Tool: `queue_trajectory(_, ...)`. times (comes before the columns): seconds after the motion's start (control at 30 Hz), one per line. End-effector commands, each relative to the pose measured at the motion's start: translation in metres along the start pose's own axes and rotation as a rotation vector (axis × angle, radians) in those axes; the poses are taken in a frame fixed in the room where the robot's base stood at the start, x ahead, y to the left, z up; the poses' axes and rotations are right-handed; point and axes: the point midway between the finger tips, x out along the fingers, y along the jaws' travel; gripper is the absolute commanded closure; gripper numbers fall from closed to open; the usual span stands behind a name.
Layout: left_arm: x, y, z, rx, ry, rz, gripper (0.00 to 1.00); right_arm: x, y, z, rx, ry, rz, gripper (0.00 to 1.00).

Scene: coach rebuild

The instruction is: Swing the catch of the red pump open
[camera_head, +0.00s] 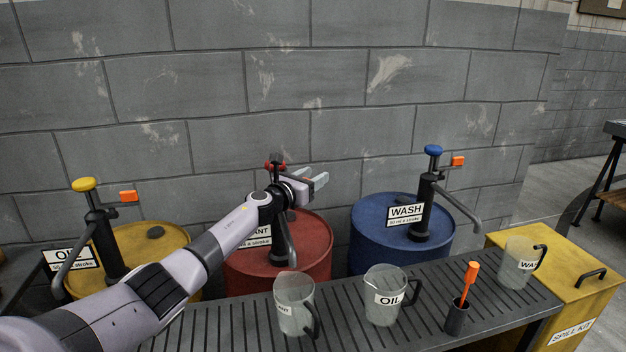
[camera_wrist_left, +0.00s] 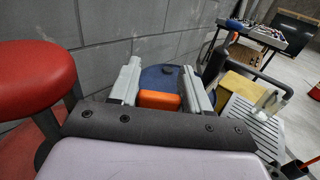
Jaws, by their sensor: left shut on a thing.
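The red pump stands on the red drum (camera_head: 310,255), its red knob (camera_head: 275,163) showing above my left wrist. The knob fills the left of the left wrist view (camera_wrist_left: 32,80). My left gripper (camera_head: 316,178) is beside the pump head, to the right of the knob, fingers pointing right. In the left wrist view the orange catch (camera_wrist_left: 160,99) sits between the two grey fingers, and the gripper is shut on it. In the head view the gripper hides this catch, and my arm covers part of the pump. My right gripper is not in view.
A yellow-knobbed pump (camera_head: 97,225) stands left and a blue-knobbed pump (camera_head: 428,200) right, each with an orange catch. Clear jugs, including the OIL jug (camera_head: 385,300), stand on the slatted bench (camera_head: 350,330) in front. The block wall (camera_head: 330,130) is close behind.

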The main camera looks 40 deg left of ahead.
Motion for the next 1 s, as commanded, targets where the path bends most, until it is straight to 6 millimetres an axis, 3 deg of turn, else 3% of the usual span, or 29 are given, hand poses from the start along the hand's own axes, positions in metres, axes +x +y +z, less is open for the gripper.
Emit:
queue_trajectory(0.63,-0.0024,-0.0007,-0.0004,0.0,0.0,-0.047,1.0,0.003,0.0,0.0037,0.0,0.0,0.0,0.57)
queue_trajectory(0.67,-0.0024,-0.0007,-0.0004,0.0,0.0,-0.047,0.43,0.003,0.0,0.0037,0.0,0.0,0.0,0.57)
queue_trajectory(0.7,-0.0024,-0.0007,-0.0003,0.0,0.0,-0.047,0.32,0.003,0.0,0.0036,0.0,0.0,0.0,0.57)
queue_trajectory(1.0,-0.0025,-0.0009,0.0001,0.001,0.0,-0.048,0.32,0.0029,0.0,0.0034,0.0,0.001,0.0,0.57)
